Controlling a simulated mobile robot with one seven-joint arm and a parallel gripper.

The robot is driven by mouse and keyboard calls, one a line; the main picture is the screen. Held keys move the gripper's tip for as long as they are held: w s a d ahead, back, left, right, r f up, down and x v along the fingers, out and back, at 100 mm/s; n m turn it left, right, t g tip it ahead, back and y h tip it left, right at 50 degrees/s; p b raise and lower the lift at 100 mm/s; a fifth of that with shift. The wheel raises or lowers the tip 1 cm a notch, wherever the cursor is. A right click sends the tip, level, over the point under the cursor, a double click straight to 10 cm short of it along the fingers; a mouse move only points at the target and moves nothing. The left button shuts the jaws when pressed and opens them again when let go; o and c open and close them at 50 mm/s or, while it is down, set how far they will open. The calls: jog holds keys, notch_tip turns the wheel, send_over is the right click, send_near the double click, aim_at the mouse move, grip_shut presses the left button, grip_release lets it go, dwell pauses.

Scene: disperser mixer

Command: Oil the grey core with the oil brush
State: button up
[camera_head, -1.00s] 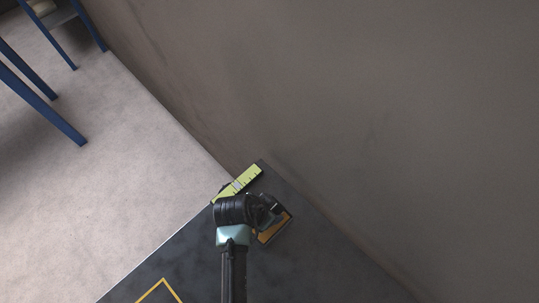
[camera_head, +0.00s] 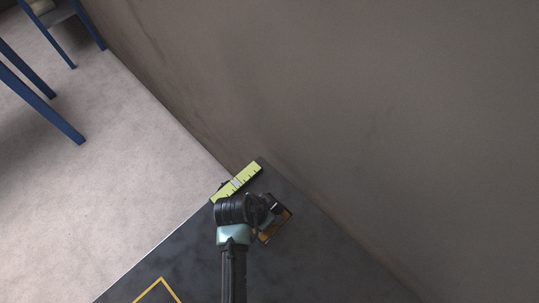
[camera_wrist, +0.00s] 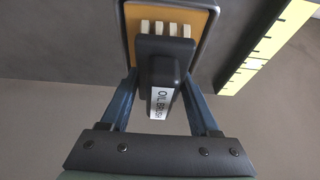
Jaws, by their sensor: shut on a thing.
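My gripper (camera_wrist: 160,82) has blue fingers shut on the black oil brush (camera_wrist: 163,62), whose white label reads "OIL BRUSH". The brush's pale bristle blocks (camera_wrist: 166,28) point away from the wrist, over or against a dark-rimmed orange tray (camera_wrist: 201,22); I cannot tell whether they touch it. In the head view my gripper (camera_head: 268,210) is at the far corner of the dark table, and the orange tray (camera_head: 279,228) shows partly behind it. The brush is hard to make out there. I cannot identify the grey core in either view.
A yellow-green ruler-like bar (camera_head: 237,182) lies at the table's far corner, beside my gripper; it also shows in the wrist view (camera_wrist: 262,48). A grey wall (camera_head: 380,120) runs close along the table (camera_head: 210,262). A yellow outline (camera_head: 160,284) marks the near table. Blue legs (camera_head: 45,105) stand at left.

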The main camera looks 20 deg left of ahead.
jog(key=shift+f+b, duration=0.3)
jog(key=shift+f, duration=0.1)
jog(key=shift+r, duration=0.15)
dwell(0.7)
notch_tip(320, 180, up, 8)
jog(key=p, duration=0.8)
jog(key=shift+d, duration=0.1)
dwell(0.4)
